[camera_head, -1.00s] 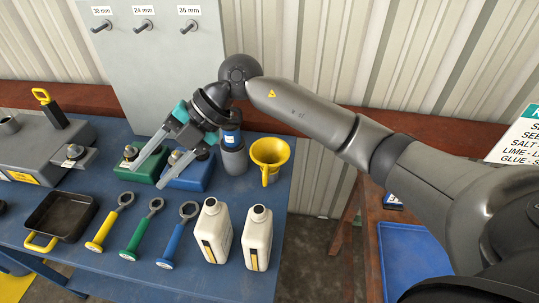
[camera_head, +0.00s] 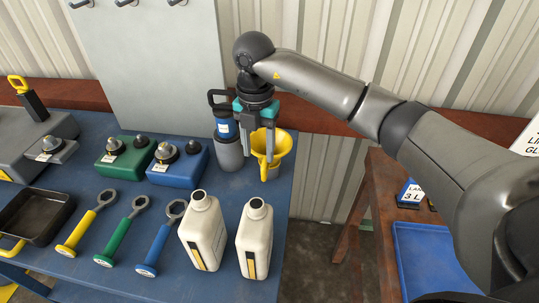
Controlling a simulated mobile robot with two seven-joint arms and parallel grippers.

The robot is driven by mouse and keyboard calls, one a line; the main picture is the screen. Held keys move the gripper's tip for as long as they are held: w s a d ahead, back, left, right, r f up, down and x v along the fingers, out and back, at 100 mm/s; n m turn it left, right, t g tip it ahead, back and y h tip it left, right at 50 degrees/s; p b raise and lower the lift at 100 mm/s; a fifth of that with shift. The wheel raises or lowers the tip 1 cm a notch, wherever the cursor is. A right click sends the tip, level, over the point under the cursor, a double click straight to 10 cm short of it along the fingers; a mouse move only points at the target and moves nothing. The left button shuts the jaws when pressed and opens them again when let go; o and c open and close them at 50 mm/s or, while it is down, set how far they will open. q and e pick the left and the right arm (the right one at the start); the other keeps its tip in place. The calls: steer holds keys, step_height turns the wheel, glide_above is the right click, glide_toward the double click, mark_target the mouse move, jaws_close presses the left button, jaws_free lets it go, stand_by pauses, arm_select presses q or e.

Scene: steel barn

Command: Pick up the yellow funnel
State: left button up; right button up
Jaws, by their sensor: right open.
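The yellow funnel (camera_head: 284,147) stands at the back right of the blue table, wide mouth up. My right gripper (camera_head: 260,157) points down over the funnel. Its two fingers are apart, with one in front of the funnel's left side and one near its middle; part of the funnel shows between and around them. I cannot tell whether the fingers touch it. My left gripper is not in view.
A grey bottle with a blue band (camera_head: 228,150) stands close left of the funnel. Two white jugs (camera_head: 203,232) (camera_head: 255,240) stand in front. Blue (camera_head: 178,168) and green (camera_head: 125,157) boxes, several wrenches and a black pan (camera_head: 35,216) lie further left. A blue tray (camera_head: 425,262) is at right.

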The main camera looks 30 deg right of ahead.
mark_target(263, 177)
steer(key=shift+s+d+f, duration=0.1)
steer(key=shift+d+f, duration=0.05)
steer(key=shift+f, duration=1.65)
steer(key=shift+s+d+f, duration=0.1)
steer(key=shift+d+f, duration=0.05)
steer(key=shift+f, duration=1.7)
steer(key=shift+d+f, duration=0.15)
steer(key=shift+f, duration=1.65)
jaws_close()
